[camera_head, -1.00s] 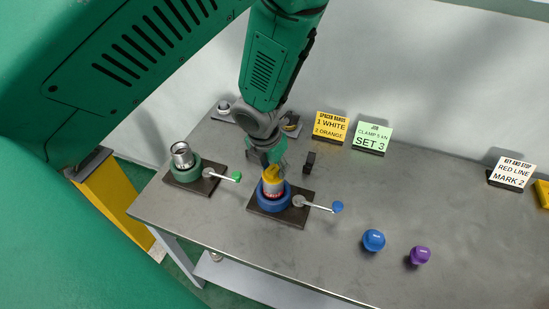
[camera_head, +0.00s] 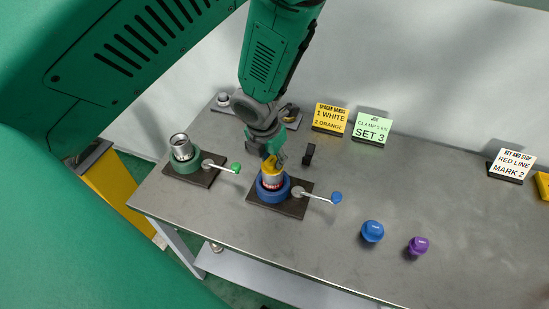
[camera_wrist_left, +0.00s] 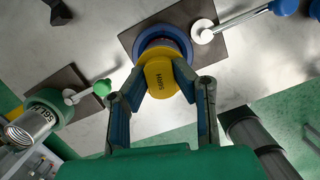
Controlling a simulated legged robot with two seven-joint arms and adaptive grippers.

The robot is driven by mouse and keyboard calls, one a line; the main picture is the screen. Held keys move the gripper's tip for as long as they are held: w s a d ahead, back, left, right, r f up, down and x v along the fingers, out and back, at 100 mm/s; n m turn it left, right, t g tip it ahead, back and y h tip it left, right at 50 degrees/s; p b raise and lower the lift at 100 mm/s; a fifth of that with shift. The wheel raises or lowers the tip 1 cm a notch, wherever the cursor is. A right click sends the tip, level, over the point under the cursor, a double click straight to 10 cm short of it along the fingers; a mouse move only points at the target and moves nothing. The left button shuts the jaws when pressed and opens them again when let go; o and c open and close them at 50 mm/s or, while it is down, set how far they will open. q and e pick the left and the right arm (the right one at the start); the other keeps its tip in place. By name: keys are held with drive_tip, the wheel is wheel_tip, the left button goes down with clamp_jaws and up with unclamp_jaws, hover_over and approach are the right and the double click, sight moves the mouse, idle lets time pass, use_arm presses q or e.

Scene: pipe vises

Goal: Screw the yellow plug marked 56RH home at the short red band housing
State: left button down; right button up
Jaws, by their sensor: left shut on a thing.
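The yellow plug (camera_head: 270,163) sits on top of the silver housing with a red band (camera_head: 272,182), which stands upright in the blue vise (camera_head: 262,194). In the left wrist view, the plug (camera_wrist_left: 160,76) shows a dark marking, too small to read surely. My left gripper (camera_head: 274,158) is shut on the plug from above, with one finger on each side of it in the left wrist view (camera_wrist_left: 162,92). The plug hides the housing's mouth, so I cannot tell how deep it sits. My right gripper is not in view.
A second silver housing (camera_head: 180,145) stands open in a green vise (camera_head: 185,163) to the left. A blue knob (camera_head: 372,231) and a purple knob (camera_head: 418,245) stand at the right. A small black block (camera_head: 308,154) is close to my gripper. Sign cards line the back.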

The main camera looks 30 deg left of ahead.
use_arm(q)
drive_tip(key=shift+s+d+m+b, duration=0.1)
drive_tip(key=shift+d+m+b, duration=0.3)
drive_tip(key=shift+m, duration=0.4)
drive_tip(key=shift+a+m+b, duration=0.1)
drive_tip(key=shift+m+b, duration=0.3)
drive_tip(key=shift+m, duration=0.3)
drive_tip(key=shift+m+h+b, duration=0.3)
drive_tip(key=shift+m+b, duration=0.2)
drive_tip(key=shift+m, duration=0.5)
drive_tip(key=shift+s+m+h+b, duration=0.1)
drive_tip(key=shift+m+h+b, duration=0.3)
drive_tip(key=shift+m, duration=0.9)
drive_tip(key=c, duration=1.2)
unclamp_jaws()
drive_tip(key=shift+a, duration=0.15)
